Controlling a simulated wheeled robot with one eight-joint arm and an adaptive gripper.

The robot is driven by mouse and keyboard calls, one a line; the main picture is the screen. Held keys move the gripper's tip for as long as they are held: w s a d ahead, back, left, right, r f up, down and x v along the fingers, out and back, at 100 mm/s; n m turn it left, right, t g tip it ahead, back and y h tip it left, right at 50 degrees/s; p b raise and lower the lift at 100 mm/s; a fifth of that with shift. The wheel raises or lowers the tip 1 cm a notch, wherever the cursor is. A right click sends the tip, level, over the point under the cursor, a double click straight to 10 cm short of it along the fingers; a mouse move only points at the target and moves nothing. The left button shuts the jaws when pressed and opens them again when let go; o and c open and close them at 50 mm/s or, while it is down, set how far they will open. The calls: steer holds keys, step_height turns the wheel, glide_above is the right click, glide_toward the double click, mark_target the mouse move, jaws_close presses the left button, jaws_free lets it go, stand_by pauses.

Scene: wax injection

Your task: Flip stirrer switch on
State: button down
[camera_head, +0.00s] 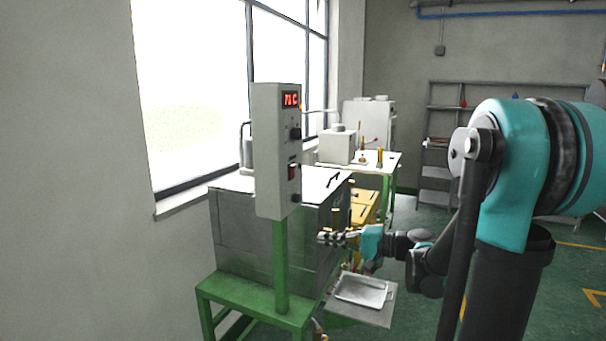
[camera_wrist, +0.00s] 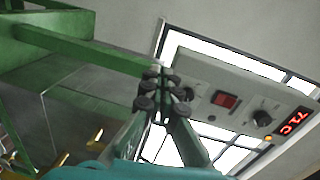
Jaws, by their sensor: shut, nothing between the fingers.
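The grey control box (camera_head: 274,150) stands on a green post in the head view, with a red digital display (camera_head: 290,100) at its top. A red rocker switch (camera_head: 293,171) sits between two dark knobs on its front. In the wrist view the box (camera_wrist: 215,75) lies tilted, with the red switch (camera_wrist: 224,100) right of my fingertips. Which way the switch is set is not clear. My gripper (camera_head: 327,238) is shut and empty, below and right of the box in the head view. In the wrist view its fingertips (camera_wrist: 163,92) are together, apart from the switch.
A grey tank (camera_head: 235,230) on a green stand (camera_head: 252,308) is behind the post. A metal tray (camera_head: 361,291) sits on a low shelf below my gripper. A table with a white box (camera_head: 337,146) stands farther back, near the window.

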mark_target(294, 167)
steer(key=w+d+r+t+y, duration=0.1)
steer(key=w+d+r+y, duration=0.1)
steer(key=r, duration=0.3)
steer(key=w+d+r+t+y, duration=0.1)
steer(key=w+d+r+y, duration=0.1)
steer(key=r, duration=0.3)
steer(key=shift+w+d+r+m+y, duration=0.25)
steer(key=shift+w+r+m+y, duration=0.15)
steer(key=shift+w+y, duration=0.25)
steer(key=x, duration=1.4)
steer(key=shift+s, duration=0.1)
